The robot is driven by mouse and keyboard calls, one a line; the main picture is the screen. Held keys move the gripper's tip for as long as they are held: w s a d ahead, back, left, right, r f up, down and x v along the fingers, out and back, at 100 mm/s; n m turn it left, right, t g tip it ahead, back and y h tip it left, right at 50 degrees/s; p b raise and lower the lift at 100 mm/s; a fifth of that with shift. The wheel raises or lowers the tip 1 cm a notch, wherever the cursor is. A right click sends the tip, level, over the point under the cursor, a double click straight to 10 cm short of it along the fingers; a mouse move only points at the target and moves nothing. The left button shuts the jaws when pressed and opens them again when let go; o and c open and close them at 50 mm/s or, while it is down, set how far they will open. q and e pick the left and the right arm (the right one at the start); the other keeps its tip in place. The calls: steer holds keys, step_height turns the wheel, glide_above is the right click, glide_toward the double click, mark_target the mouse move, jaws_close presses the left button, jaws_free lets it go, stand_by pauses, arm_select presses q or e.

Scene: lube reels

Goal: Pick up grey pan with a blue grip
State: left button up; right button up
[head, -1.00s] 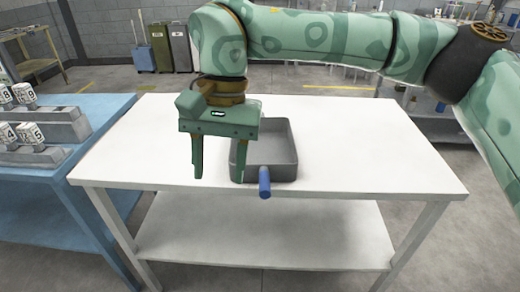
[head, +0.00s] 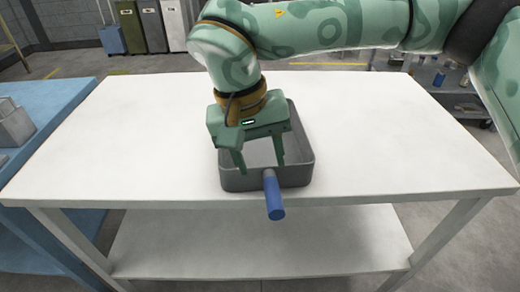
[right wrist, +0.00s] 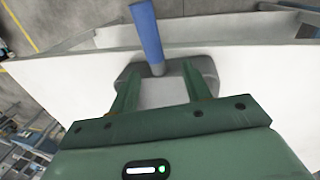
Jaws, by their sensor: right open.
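The grey pan (head: 301,172) is a square, deep pan on the white table, close to its front edge. Its blue grip (head: 275,198) sticks out past the front edge toward me. In the right wrist view the blue grip (right wrist: 147,32) points up and away from the fingers. My right gripper (head: 261,170) is open and empty, over the pan's near part just behind the grip. It also shows in the right wrist view (right wrist: 158,82), with the pan's rim (right wrist: 205,68) by its fingertips. I cannot tell if they touch the pan. My left gripper is not in view.
The white table (head: 400,150) is otherwise bare, with a lower shelf (head: 260,240). A blue table (head: 40,120) with a grey block (head: 15,128) stands at the left. Bins (head: 150,25) stand far behind.

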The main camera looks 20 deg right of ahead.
mark_target(270, 179)
steer(key=shift+s+d+f+b, duration=0.1)
steer(key=shift+f+b, duration=0.05)
steer(key=shift+f, duration=0.4)
steer(key=shift+s+d+f+b, duration=0.1)
steer(key=shift+f+b, duration=0.05)
steer(key=shift+f, duration=0.4)
steer(key=f, duration=0.1)
steer(key=d+f+b, duration=0.1)
steer(key=f, duration=0.1)
steer(key=f+b, duration=0.1)
steer(key=shift+d+f, duration=0.25)
steer(key=shift+f, duration=0.1)
steer(key=shift+r, duration=0.1)
steer(key=shift+s, duration=0.1)
steer(key=shift+c, duration=1.2)
jaws_close()
